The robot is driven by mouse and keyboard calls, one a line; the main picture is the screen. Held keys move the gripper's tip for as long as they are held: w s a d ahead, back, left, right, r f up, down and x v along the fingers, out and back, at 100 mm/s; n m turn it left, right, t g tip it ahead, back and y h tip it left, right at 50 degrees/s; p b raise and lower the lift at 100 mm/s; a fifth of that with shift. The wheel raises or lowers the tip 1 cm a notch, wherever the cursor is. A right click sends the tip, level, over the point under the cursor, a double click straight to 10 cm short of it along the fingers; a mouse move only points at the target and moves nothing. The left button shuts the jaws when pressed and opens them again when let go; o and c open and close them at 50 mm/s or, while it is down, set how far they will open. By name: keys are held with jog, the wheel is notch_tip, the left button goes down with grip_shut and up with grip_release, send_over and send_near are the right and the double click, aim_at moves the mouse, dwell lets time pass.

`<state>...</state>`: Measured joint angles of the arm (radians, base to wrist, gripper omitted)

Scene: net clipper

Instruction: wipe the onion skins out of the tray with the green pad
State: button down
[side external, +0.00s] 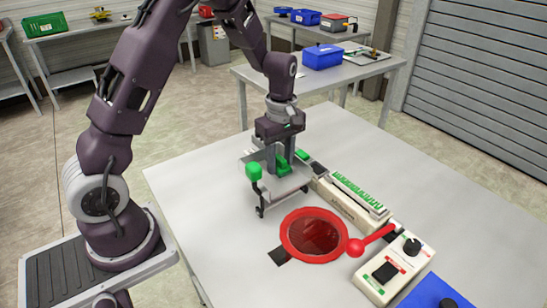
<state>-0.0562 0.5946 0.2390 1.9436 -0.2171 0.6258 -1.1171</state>
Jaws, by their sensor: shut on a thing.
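My gripper (282,166) points down over the grey metal tray-like plate (278,191) near the table's middle. It is shut on a green piece (283,164), which looks like the green pad, low at the plate's surface. Whether the pad touches the plate is hard to tell. No onion skins can be made out; the fingers and pad hide part of the plate.
A red round dish (287,229) with a dark red middle lies in front, near a red ball-ended lever (372,240). The table's left is clear.

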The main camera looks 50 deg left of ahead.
aim_at(287, 177)
jog(key=shift+d+f, duration=0.1)
jog(key=shift+d, duration=1.4)
jog(key=shift+a, duration=2.45)
jog(key=shift+d+r, duration=0.2)
jog(key=shift+d, duration=2.2)
jog(key=shift+r, duration=3.05)
jog(key=shift+r, duration=1.5)
